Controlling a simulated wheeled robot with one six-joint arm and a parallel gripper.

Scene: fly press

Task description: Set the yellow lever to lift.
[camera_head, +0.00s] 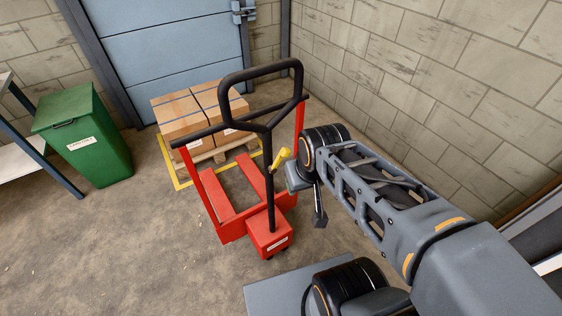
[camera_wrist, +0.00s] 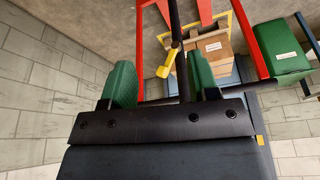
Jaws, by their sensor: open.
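The yellow lever (camera_head: 281,158) is on the black handle shaft (camera_head: 270,190) of a red pallet truck (camera_head: 268,238). In the wrist view the lever (camera_wrist: 167,63) shows beyond the fingers, close to the dark shaft (camera_wrist: 178,65). My gripper (camera_wrist: 160,75) has two green fingers spread wide apart with nothing between them. The lever appears in the gap between them, apart from both fingers. In the head view my wrist is just right of the lever; the fingers are mostly hidden there.
Cardboard boxes (camera_head: 181,117) sit on a pallet (camera_head: 224,151) inside a yellow floor outline. A green bin (camera_head: 88,140) stands at left, beside a table. A block wall (camera_head: 440,80) runs close on the right. The truck's black looped handle (camera_head: 262,72) rises above the lever.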

